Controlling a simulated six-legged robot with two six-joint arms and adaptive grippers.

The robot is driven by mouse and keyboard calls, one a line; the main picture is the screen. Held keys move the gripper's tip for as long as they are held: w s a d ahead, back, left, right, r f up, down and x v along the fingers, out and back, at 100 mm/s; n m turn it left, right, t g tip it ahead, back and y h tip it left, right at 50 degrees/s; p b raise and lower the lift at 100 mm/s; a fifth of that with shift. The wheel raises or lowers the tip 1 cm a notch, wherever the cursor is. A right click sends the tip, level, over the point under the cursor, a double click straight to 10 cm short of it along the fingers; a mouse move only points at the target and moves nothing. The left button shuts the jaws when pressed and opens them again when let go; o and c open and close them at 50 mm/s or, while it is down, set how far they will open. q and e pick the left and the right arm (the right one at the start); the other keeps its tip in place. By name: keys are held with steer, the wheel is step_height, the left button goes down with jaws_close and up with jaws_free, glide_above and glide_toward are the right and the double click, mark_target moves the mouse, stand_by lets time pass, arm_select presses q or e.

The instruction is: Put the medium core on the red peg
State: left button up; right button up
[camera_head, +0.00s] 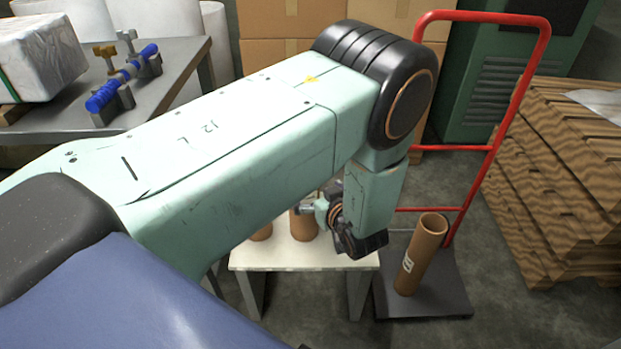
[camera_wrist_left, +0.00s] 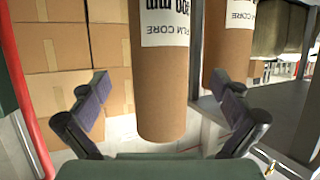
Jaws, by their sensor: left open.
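Brown cardboard cores stand on a small white table, partly behind my left arm: one core (camera_head: 303,226) beside my left gripper (camera_head: 328,214), and another core (camera_head: 261,233) further left. In the left wrist view, a labelled core (camera_wrist_left: 163,85) lies between the spread fingers of my left gripper (camera_wrist_left: 163,105), with gaps on both sides. A second labelled core (camera_wrist_left: 228,65) shows to its right. A taller core (camera_head: 421,255) stands tilted on the cart. I cannot tell which core is the medium one. I see no red peg. My right gripper is not in view.
The white table (camera_head: 290,258) stands beside the red-framed cart (camera_head: 425,302). A grey bench (camera_head: 180,62) at the left bears a wrapped block (camera_head: 40,55) and a blue roll (camera_head: 122,78). Stacked cardboard (camera_head: 555,170) is at the right. Boxes (camera_head: 285,50) stand behind.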

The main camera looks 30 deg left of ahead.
arm_select(q)
steer(key=p+v, duration=0.1)
steer(key=v, duration=0.2)
steer(key=shift+p, duration=0.3)
